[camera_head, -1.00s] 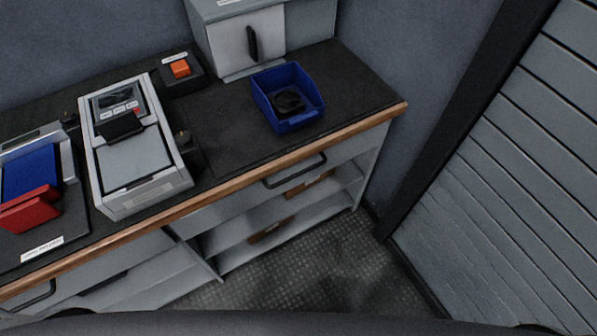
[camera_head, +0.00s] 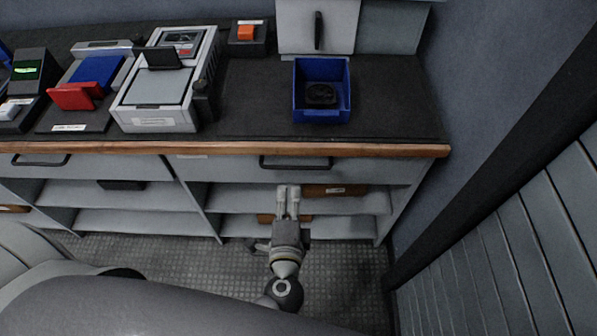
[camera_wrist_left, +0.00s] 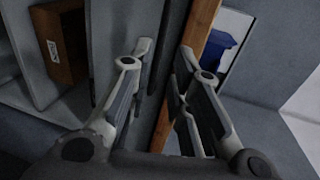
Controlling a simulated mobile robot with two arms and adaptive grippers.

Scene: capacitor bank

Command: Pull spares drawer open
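The drawer (camera_head: 385,172) on the right under the worktop is closed flush, with a dark bar handle (camera_head: 296,166). I cannot read a label on it. My left gripper (camera_head: 288,190) is just below this handle in the head view, fingers pointing at the drawer front. In the left wrist view the left gripper (camera_wrist_left: 166,52) is open, its two fingers apart. A dark strip, probably the handle, shows between them; I cannot tell whether they touch it. My right gripper is not in view.
The worktop's wooden edge (camera_head: 400,150) overhangs the drawer. A blue bin (camera_head: 322,113) holding a black part stands above. Open shelves (camera_head: 350,203) with brown boxes lie below. Another drawer handle (camera_head: 40,161) is at left. A slatted shutter (camera_head: 530,250) is at right.

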